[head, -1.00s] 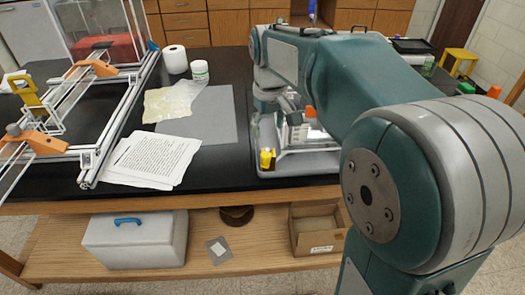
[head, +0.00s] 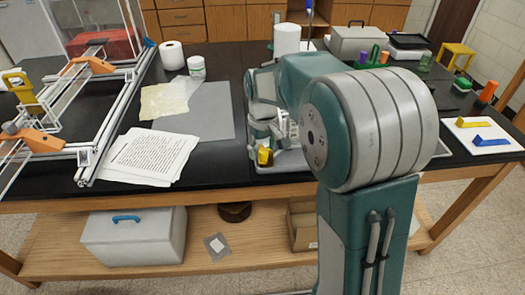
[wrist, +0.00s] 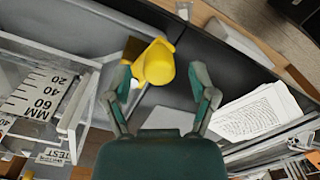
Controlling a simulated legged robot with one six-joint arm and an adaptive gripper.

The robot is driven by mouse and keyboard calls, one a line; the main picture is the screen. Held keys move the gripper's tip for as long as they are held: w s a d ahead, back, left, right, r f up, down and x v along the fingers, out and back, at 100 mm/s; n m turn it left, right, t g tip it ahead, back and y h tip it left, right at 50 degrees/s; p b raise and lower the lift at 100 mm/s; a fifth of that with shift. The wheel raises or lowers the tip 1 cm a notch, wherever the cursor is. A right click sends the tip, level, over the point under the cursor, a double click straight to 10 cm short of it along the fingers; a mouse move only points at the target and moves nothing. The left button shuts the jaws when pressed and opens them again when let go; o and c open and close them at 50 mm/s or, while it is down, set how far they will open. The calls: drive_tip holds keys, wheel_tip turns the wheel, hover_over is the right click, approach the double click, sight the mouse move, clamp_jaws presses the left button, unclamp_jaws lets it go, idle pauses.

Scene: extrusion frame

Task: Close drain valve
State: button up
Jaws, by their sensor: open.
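The yellow drain valve (wrist: 153,62) shows in the wrist view at the corner of a clear-walled tank (wrist: 78,112). In the head view the valve (head: 264,156) is a small yellow piece at the table's front side, partly hidden by my gripper. My gripper (wrist: 163,90) is open, with its two fingers spread. In the wrist view the valve appears just beyond the fingertips, nearer the left finger. I see no clear contact. In the head view my gripper (head: 268,132) is close above and behind the valve. My arm hides most of the tank there.
Printed sheets (head: 150,156) and a grey mat (head: 208,112) lie left of the valve. An extrusion frame (head: 118,88) stands at the far left. A white tray (head: 482,137) with yellow and blue pieces lies at the right. The table's front edge is close to the valve.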

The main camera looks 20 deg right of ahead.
drive_tip(key=shift+f, duration=0.5)
clamp_jaws()
drive_tip(key=shift+a+m, duration=0.15)
drive_tip(key=shift+m, duration=0.15)
drive_tip(key=m, duration=0.1)
drive_tip(key=a+m, duration=0.1)
drive_tip(key=shift+w+f+m, duration=0.1)
drive_tip(key=shift+w+m, duration=0.2)
drive_tip(key=m, duration=0.1)
drive_tip(key=w+m, duration=0.1)
drive_tip(key=m, duration=0.1)
drive_tip(key=a+m, duration=0.1)
drive_tip(key=shift+w, duration=0.35)
drive_tip(key=m, duration=0.1)
drive_tip(key=w+m, duration=0.1)
drive_tip(key=m, duration=0.2)
drive_tip(key=shift+w+a, duration=0.25)
drive_tip(key=shift+w+m, duration=0.4)
drive_tip(key=shift+m, duration=0.5)
drive_tip(key=shift+w+m, duration=0.35)
drive_tip(key=shift+m, duration=0.55)
drive_tip(key=shift+w, duration=0.1)
